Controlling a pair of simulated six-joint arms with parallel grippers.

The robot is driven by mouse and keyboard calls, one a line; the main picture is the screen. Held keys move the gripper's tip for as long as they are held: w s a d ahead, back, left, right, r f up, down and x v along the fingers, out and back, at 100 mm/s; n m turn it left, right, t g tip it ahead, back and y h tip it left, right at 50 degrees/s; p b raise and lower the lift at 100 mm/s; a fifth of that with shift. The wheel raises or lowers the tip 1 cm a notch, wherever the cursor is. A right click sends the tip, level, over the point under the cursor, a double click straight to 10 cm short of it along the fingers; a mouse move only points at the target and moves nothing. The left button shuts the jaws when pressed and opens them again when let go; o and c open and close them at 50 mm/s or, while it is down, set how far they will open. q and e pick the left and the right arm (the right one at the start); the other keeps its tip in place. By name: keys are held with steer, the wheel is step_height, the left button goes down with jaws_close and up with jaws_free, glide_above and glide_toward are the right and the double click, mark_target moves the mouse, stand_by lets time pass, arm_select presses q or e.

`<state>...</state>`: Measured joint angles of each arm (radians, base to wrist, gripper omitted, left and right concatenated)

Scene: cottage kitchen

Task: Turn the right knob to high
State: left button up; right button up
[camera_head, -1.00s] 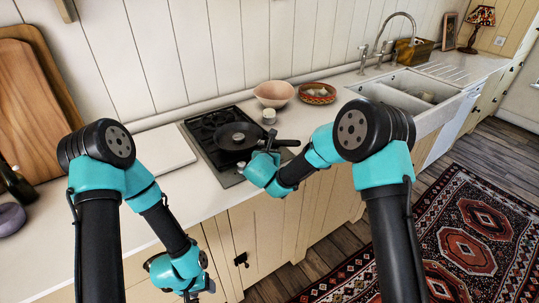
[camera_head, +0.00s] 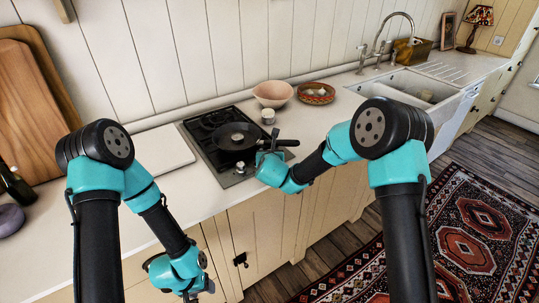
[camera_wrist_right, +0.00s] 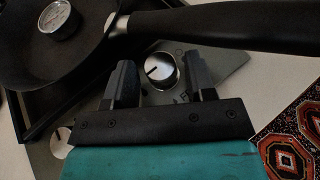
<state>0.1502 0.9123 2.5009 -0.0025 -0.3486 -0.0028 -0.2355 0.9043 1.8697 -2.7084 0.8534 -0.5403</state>
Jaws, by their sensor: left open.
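In the right wrist view my right gripper (camera_wrist_right: 160,84) is open, with one finger on each side of this knob. I cannot tell whether the fingers touch it. In the head view the right gripper (camera_head: 270,147) hides this knob. The other knob (camera_head: 240,167) shows to its left, and partly in the wrist view (camera_wrist_right: 60,142). My left gripper (camera_head: 190,296) is open and low at the bottom edge, away from the stove.
A small pale jar (camera_head: 268,116), a pink bowl (camera_head: 273,94) and a patterned bowl (camera_head: 316,93) stand behind. A white board (camera_head: 153,157) lies left.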

steer(key=shift+o, duration=0.6)
steer(key=v, duration=1.7)
steer(key=shift+s, duration=0.15)
steer(key=s+d+f+m+g+h, duration=0.1)
steer(key=s+d+f+m+g, duration=0.3)
steer(key=d+f+m+g, duration=0.45)
steer(key=s+d+f+m+g+h, duration=0.1)
steer(key=s+d+f+m+g, duration=0.3)
steer(key=f, duration=0.7)
steer(key=s+d+f+m+y, duration=0.2)
steer(key=s+d+f+m, duration=0.3)
steer(key=m, duration=0.8)
steer(key=s+d+f+m+y, duration=0.3)
steer(key=s+d+f+m, duration=0.2)
steer(key=s+m, duration=0.5)
step_height(320, 180, down, 3)
steer(key=m, duration=0.2)
steer(key=shift+r+m, duration=0.2)
steer(key=shift+m, duration=0.15)
